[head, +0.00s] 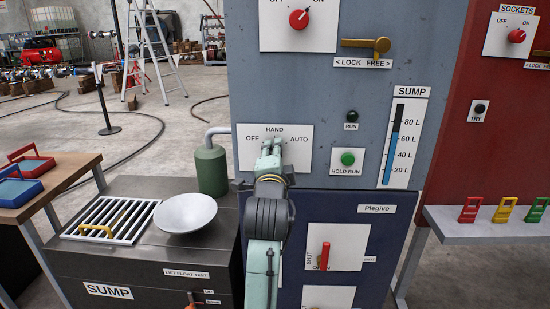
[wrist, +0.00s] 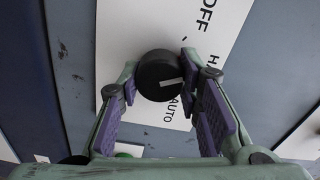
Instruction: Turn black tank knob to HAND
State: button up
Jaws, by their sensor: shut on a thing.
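The black tank knob (wrist: 158,72) shows in the wrist view between my gripper's purple-padded fingers. It sits on a white plate (wrist: 118,42) lettered OFF, HAND and AUTO. A white mark on the knob points right in that view, roughly towards the partly covered HAND lettering. My gripper (wrist: 160,76) is shut on the knob, one fingertip on each side. In the head view my gripper (head: 270,148) is in front of the same plate (head: 300,155) and hides the knob. HAND is at the top of the plate there, OFF left and AUTO right.
To the right of the plate are a green HOLD RUN button (head: 348,158) and a SUMP level gauge (head: 404,140). A red shut handle (head: 324,256) is below. A green cylinder (head: 211,170) and a white bowl (head: 186,212) stand on the sump at left.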

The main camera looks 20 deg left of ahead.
jog(key=m+b, duration=0.1)
jog(key=m, duration=0.4)
jog(key=shift+f+b, duration=0.15)
jog(key=shift+b, duration=0.2)
jog(key=shift+m, duration=0.3)
jog(key=o, duration=1.1)
jog(key=shift+o, duration=0.2)
jog(key=shift+s, duration=0.1)
jog(key=v, duration=0.7)
jog(key=shift+s, duration=0.2)
jog(key=shift+d, duration=0.1)
